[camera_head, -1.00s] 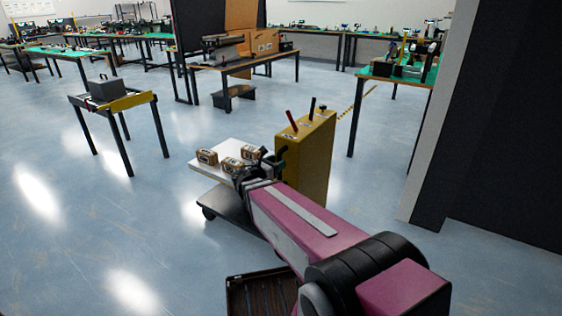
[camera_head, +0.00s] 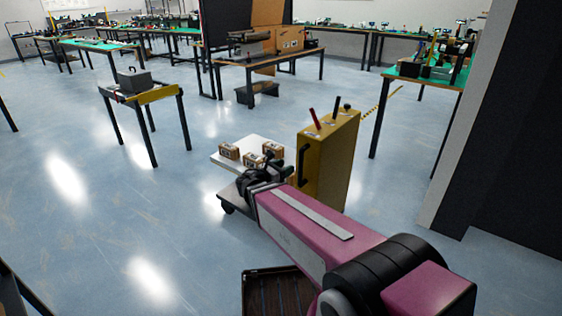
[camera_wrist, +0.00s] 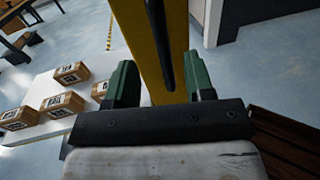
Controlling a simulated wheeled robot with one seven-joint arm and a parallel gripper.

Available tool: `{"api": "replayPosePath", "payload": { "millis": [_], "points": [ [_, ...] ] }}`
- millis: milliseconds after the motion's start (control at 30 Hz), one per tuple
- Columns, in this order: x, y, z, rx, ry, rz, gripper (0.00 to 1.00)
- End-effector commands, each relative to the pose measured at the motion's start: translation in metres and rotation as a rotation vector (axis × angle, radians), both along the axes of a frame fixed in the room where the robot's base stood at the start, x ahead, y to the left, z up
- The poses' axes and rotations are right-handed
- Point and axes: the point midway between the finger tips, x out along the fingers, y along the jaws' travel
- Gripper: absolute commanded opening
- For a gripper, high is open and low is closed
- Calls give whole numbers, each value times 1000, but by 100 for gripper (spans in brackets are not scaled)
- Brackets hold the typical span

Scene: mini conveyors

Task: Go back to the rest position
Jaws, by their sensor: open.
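My gripper (camera_wrist: 162,85) is open, with its two green fingers apart and nothing held between them in the wrist view. In the head view my gripper (camera_head: 278,166) is small and dark at the end of my purple arm, partly over the white cart top. The yellow cabinet (camera_wrist: 143,25) with a dark handle lies beyond the fingers. In the head view the cabinet (camera_head: 330,160) stands to the right of my gripper. I cannot tell whether the gripper touches the cart or cabinet.
Several small brown boxes (camera_wrist: 62,104) sit on the white cart top (camera_wrist: 40,88). A dark slatted crate (camera_head: 262,300) is below my arm. A small table (camera_head: 125,97) with a grey box stands at the left. The blue floor between is clear.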

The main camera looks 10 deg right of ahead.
Motion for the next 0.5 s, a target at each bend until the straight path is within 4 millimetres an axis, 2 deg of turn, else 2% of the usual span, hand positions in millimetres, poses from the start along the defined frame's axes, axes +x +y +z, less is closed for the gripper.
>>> {"api": "replayPosePath", "payload": {
  "millis": [167,300,500],
  "points": [
    [-6,-20,-16,141,-33,-60,48],
    [-19,-45,-43,382,-104,-178,48],
    [-41,-71,-82,735,-244,-408,48]
  ]
}}
